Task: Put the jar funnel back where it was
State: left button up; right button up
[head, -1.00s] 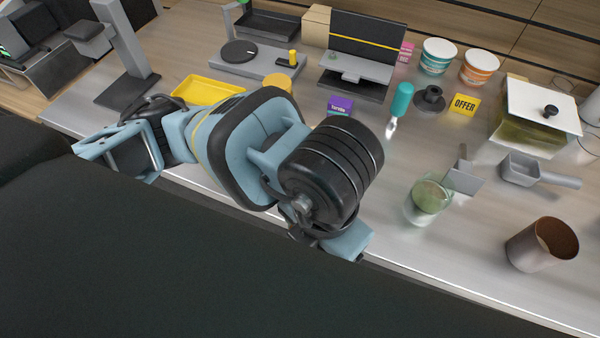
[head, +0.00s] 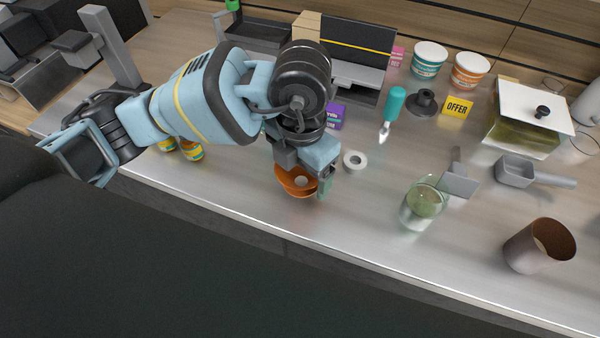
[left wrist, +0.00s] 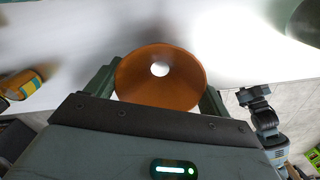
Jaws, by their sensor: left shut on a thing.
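The jar funnel (head: 284,183), an orange-brown cone with a hole in its middle, is held between the fingers of my left gripper (head: 318,184), near the counter's front edge. In the left wrist view the funnel (left wrist: 135,88) faces the camera with a finger on either side. I cannot tell whether it touches the counter. A glass jar (head: 411,214) with green contents stands to the right, its top free of the funnel. Part of my right arm shows at the right of the left wrist view; its jaws are too small to read.
A white ring (head: 355,161) lies just right of my left gripper. A teal-handled scoop (head: 394,103), a black knobbed piece (head: 424,103), a grey scoop (head: 516,172) and a brown cup (head: 527,246) stand farther right. Small yellow-labelled jars (head: 191,151) sit under my left arm.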

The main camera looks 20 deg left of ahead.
aim_at(300, 175)
pick_arm(q)
jog(key=shift+w+a, duration=0.1)
jog(key=shift+w, duration=0.1)
jog(key=f, duration=0.2)
jog(key=shift+w+a+f, duration=0.25)
jog(key=shift+w+f, duration=0.1)
jog(key=shift+f, duration=0.45)
jog(key=shift+f, duration=0.25)
jog(key=o, duration=0.9)
jog(key=shift+r, duration=0.15)
jog(key=shift+r, duration=0.25)
notch_tip(300, 175, up, 12)
jog(key=shift+f+p, duration=0.15)
jog(key=shift+p, duration=0.25)
